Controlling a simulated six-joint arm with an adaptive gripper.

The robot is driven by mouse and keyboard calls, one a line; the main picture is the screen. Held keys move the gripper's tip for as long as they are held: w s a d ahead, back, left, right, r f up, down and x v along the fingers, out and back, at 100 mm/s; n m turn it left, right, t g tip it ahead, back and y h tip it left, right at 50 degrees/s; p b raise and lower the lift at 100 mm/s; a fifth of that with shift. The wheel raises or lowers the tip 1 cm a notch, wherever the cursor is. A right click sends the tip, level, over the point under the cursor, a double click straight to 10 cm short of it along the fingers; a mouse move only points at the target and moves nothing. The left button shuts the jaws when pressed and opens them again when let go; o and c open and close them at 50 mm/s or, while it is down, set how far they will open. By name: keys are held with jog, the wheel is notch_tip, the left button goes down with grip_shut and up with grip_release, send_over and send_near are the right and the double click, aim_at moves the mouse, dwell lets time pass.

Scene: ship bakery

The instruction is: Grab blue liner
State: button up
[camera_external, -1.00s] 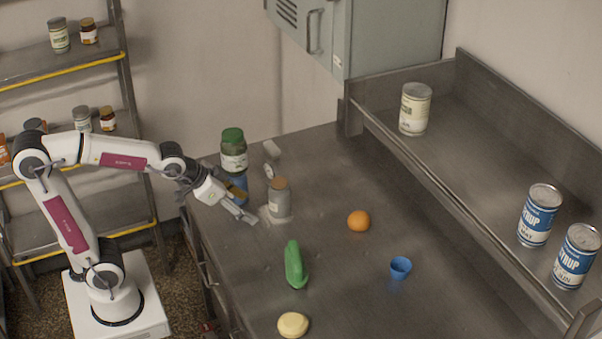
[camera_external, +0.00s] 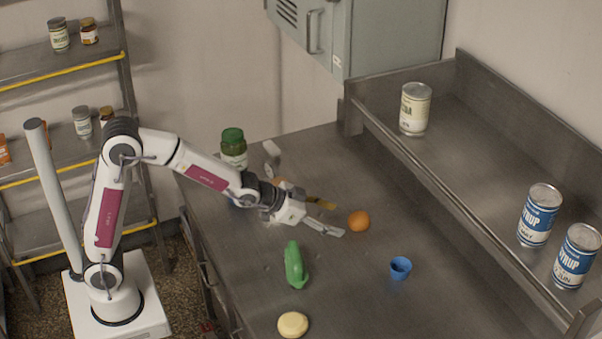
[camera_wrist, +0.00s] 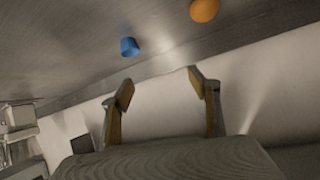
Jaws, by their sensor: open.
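The blue liner (camera_external: 400,268) is a small blue cup-like piece standing on the steel counter, right of the middle. It also shows in the wrist view (camera_wrist: 130,47), beyond my fingertips and a little left of the space between them. My gripper (camera_external: 332,217) is open and empty, above the counter to the upper left of the liner and apart from it. In the wrist view its two fingers (camera_wrist: 160,82) are spread with nothing between them.
An orange (camera_external: 359,221) lies close to my gripper. A green object (camera_external: 295,265) and a pale yellow round piece (camera_external: 293,325) lie to the left. A green-lidded jar (camera_external: 233,148) stands behind my arm. A raised shelf with cans (camera_external: 539,215) borders the counter's right side.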

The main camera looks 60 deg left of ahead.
jog(key=w+d+f+m+t+h, duration=0.1)
jog(key=w+d+f+h, duration=0.1)
jog(key=w+d+f, duration=0.45)
send_near(400, 267)
jog(key=shift+s+d+r+h, duration=0.1)
jog(key=shift+d+r+h, duration=0.2)
jog(key=shift+d+r, duration=0.9)
jog(key=shift+d+f, duration=0.25)
jog(key=shift+f, duration=0.3)
jog(key=shift+w+f, duration=0.1)
jog(key=shift+w, duration=0.15)
jog(key=shift+x, duration=1.15)
jog(key=shift+w, duration=0.1)
